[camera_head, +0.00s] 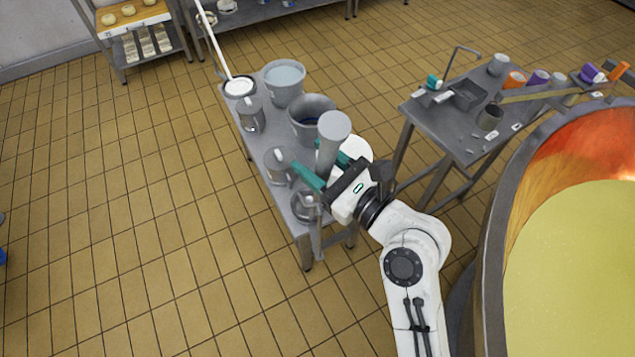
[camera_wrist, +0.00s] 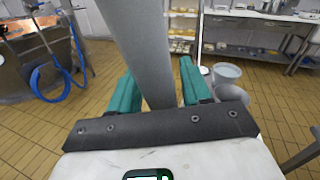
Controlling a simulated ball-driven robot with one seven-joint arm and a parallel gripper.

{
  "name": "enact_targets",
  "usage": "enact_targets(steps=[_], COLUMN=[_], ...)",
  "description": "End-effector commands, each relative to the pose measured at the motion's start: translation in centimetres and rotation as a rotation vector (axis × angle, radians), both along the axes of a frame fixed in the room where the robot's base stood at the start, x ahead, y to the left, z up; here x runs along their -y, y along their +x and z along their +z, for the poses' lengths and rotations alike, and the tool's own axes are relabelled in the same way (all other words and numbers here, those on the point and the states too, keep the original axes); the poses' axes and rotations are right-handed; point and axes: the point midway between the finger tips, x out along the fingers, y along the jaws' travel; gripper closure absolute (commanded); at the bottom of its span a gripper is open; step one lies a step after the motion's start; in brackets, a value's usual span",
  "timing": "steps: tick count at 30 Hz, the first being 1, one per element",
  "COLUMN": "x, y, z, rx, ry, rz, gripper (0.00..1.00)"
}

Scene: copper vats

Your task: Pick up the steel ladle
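A tall grey shape (camera_head: 333,128), which I take for the steel ladle, has a round top and a narrower stem. It stands nearly upright between the fingers of my gripper (camera_head: 328,173). In the wrist view the grey stem (camera_wrist: 147,50) fills most of the space between the two teal fingers (camera_wrist: 160,88) and runs out at the top edge. The fingers appear to touch its sides. Its lower end is hidden behind my gripper. My gripper is over the near end of a narrow grey table (camera_head: 262,165).
The narrow table holds a bucket (camera_head: 284,82), a wide pot (camera_head: 308,110) and steel jugs (camera_head: 279,163). A second table (camera_head: 440,120) with small items stands to the right. A large copper vat (camera_head: 492,270) of yellowish liquid is at the lower right.

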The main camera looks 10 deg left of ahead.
Motion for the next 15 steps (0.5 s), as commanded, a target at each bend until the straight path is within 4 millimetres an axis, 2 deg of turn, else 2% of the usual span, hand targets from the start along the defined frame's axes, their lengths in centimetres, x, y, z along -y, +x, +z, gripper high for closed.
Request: enact_targets(steps=[1,15], x=[0.01,0.03], y=[-0.01,-0.01], z=[0.0,0.0], rx=[0.0,0.0], ry=[0.0,0.0], rz=[0.0,0.0], gripper=[0.57,1.0])
